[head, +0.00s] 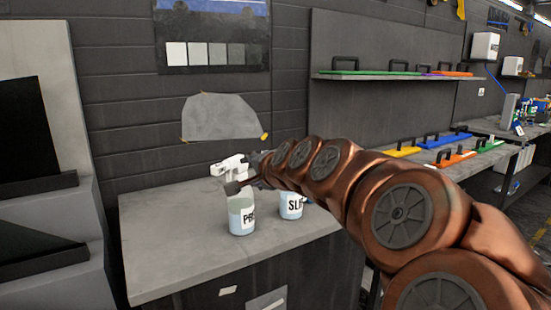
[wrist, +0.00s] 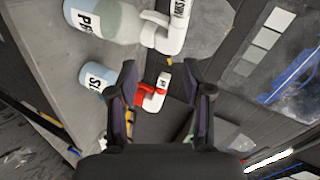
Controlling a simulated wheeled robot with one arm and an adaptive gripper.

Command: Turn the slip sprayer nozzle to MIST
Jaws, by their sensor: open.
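The slip sprayer (head: 290,206) stands on the counter, its label partly showing "SLIP"; its upper part is hidden behind my arm in the head view. In the wrist view its bottle (wrist: 95,79) lies left of my fingers. Its red sprayer head (wrist: 149,98) and white nozzle (wrist: 162,83) show between the fingers. The lettering on that nozzle is too small to read. My gripper (wrist: 161,80) is open, with a finger on either side of the nozzle; I cannot tell whether they touch it. In the head view my gripper (head: 240,186) is partly hidden by my arm.
The grey counter (head: 170,235) is clear to the left. The dark wall (head: 120,130) is behind.

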